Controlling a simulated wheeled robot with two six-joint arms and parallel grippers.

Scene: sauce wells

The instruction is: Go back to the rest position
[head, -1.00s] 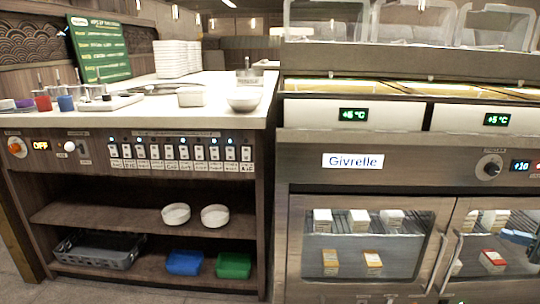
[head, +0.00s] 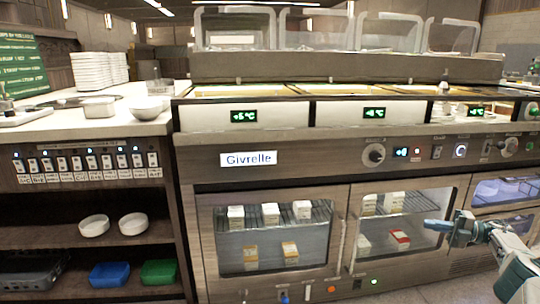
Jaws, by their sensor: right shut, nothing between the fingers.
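My right gripper (head: 436,226) shows at the lower right of the head view, in front of the right glass door of the steel refrigerated counter (head: 300,165). Its blue fingertips point left and are shut with nothing between them. My right arm comes in from the lower right edge. My left gripper is not in the view.
The counter has a "Givrelle" label (head: 248,159), knobs and green displays. Boxes stand behind its glass doors. At left, a wooden counter holds a white bowl (head: 146,107) and stacked white dishes (head: 100,70). Its shelves hold two bowls, a blue bin (head: 109,274) and a green bin (head: 158,272).

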